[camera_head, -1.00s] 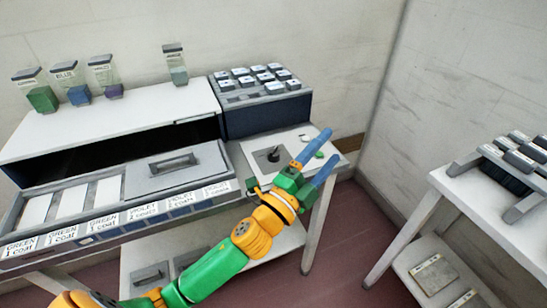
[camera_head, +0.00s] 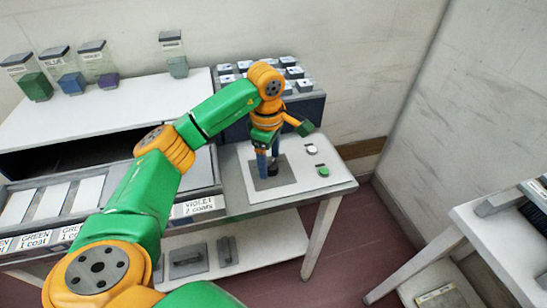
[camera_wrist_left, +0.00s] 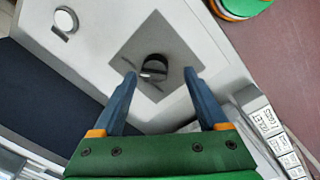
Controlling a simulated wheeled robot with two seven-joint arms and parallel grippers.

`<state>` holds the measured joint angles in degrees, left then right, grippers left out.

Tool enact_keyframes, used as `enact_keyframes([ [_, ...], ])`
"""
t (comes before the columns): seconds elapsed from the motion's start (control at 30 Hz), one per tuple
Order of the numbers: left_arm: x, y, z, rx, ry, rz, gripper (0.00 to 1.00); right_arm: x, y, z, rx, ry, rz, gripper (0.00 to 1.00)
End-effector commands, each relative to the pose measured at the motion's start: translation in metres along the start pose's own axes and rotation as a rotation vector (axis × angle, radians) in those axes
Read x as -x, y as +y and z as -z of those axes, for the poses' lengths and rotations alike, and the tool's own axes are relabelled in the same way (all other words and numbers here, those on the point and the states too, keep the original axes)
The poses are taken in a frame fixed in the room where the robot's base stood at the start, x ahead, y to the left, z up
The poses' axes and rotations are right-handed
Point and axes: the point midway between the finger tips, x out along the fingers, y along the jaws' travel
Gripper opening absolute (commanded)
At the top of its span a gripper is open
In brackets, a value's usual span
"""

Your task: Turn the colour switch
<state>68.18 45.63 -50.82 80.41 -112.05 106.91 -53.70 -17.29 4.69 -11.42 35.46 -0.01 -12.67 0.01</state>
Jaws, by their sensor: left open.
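The colour switch is a black round knob (camera_wrist_left: 154,66) on a square grey plate (camera_wrist_left: 165,45) set in the white panel. In the head view the knob (camera_head: 272,170) is partly hidden by my fingers. My left gripper (camera_head: 267,166) points down over the plate with blue fingers. In the wrist view my left gripper (camera_wrist_left: 160,75) is open, with one fingertip on each side of the knob. I cannot tell whether the fingers touch it. My right gripper is not in view.
A white button (camera_head: 311,149) and a green button (camera_head: 324,171) sit right of the plate. A dark blue box with several keys (camera_head: 300,108) stands behind. Another table (camera_head: 500,230) is at right.

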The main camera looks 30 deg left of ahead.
Motion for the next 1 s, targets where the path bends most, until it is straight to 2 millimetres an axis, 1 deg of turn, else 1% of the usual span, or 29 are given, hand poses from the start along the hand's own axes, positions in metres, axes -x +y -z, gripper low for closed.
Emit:
enact_keyframes([
  [0.07, -0.009, 0.000, 0.000, 0.000, 0.000, 0.003, 0.76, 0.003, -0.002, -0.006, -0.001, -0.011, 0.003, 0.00],
  [0.13, -0.015, 0.000, -0.001, -0.001, -0.001, 0.001, 0.76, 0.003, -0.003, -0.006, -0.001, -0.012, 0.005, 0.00],
  [0.37, -0.017, 0.000, -0.001, -0.001, -0.003, -0.001, 0.76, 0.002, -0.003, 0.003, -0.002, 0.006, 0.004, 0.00],
  [0.4, -0.017, 0.000, -0.001, -0.001, -0.003, -0.001, 0.65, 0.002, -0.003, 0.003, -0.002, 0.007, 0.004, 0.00],
  [0.47, -0.017, 0.000, -0.001, -0.001, -0.003, -0.001, 0.49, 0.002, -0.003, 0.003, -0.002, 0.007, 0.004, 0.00],
  [0.5, -0.017, 0.000, -0.001, -0.001, -0.003, -0.001, 0.38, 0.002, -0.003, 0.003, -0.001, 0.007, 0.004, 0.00],
  [0.57, -0.017, 0.000, -0.001, -0.001, -0.003, 0.000, 0.22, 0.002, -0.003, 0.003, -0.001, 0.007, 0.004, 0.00],
  [0.6, -0.017, 0.000, -0.001, -0.001, -0.004, 0.000, 0.11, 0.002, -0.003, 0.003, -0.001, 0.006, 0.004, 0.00],
  [0.63, -0.017, 0.000, -0.001, -0.001, -0.004, 0.000, 0.03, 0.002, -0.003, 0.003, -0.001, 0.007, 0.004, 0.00],
  [0.67, -0.017, 0.000, -0.001, -0.001, -0.003, 0.000, 0.00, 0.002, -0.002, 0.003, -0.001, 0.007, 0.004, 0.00],
  [0.87, -0.017, 0.000, -0.001, 0.011, -0.002, 0.001, 0.00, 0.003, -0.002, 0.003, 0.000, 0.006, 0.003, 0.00],
  [1.0, -0.017, 0.000, -0.001, 0.053, 0.001, 0.001, 0.00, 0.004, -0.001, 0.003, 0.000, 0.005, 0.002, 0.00],
])
